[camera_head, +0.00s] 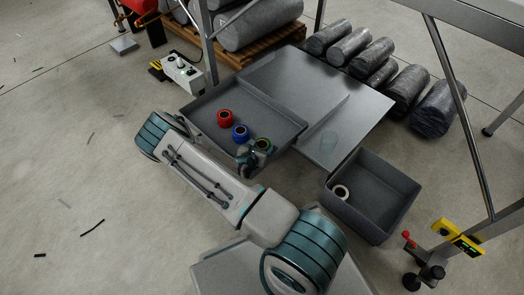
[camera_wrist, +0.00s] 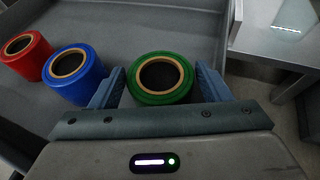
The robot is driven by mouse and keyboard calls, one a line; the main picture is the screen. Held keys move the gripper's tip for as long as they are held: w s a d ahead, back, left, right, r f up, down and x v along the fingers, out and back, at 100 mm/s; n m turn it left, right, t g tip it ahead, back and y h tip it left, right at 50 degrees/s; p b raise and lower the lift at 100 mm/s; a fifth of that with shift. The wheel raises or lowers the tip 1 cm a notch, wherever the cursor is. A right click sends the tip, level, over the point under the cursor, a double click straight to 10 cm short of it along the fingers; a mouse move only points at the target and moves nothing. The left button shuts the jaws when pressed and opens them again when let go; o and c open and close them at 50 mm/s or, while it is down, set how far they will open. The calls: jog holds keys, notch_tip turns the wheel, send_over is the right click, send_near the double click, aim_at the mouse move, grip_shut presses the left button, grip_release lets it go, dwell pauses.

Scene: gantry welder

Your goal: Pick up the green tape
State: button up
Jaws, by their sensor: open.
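The green tape (camera_wrist: 162,98) is a roll with a tan core, lying flat in a grey tray (camera_wrist: 140,22). In the wrist view it sits between the two fingers of my gripper (camera_wrist: 160,88), which are open on its left and right. A gap shows at the left finger; at the right I cannot tell whether finger and roll touch. In the head view my gripper (camera_head: 251,157) covers part of the green tape (camera_head: 264,145) near the tray's (camera_head: 290,122) front right corner.
A blue tape roll (camera_wrist: 75,73) stands just left of my left finger, with a red roll (camera_wrist: 27,55) beyond it. A metal table (camera_head: 330,80) lies beside the tray.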

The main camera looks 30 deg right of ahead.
jog(key=c, duration=0.7)
jog(key=shift+r, duration=0.1)
jog(key=shift+r+p, duration=0.4)
jog(key=shift+r, duration=0.1)
notch_tip(320, 180, up, 4)
jog(key=shift+f+p, duration=0.25)
jog(key=shift+p, duration=0.9)
jog(key=s+d+r+p, duration=0.5)
jog(key=s+d+r, duration=0.15)
jog(key=d, duration=0.25)
notch_tip(320, 180, up, 15)
jog(key=n+t+y, duration=0.2)
jog(key=n, duration=0.1)
send_over(261, 147)
jog(key=w+a, duration=0.1)
jog(key=a, duration=0.3)
jog(key=a+r+n+t+y, duration=0.1)
jog(key=a+r+n+y, duration=0.1)
jog(key=a+r, duration=0.45)
jog(key=a+r+n+t+y, duration=0.15)
jog(key=a+r, duration=0.25)
jog(key=r, duration=0.6)
jog(key=shift+y, duration=0.45)
jog(key=r+p, duration=2.9)
jog(key=p, duration=0.1)
jog(key=shift+w+r+p, duration=0.1)
jog(key=shift+w+p, duration=0.1)
jog(key=shift+p, duration=0.1)
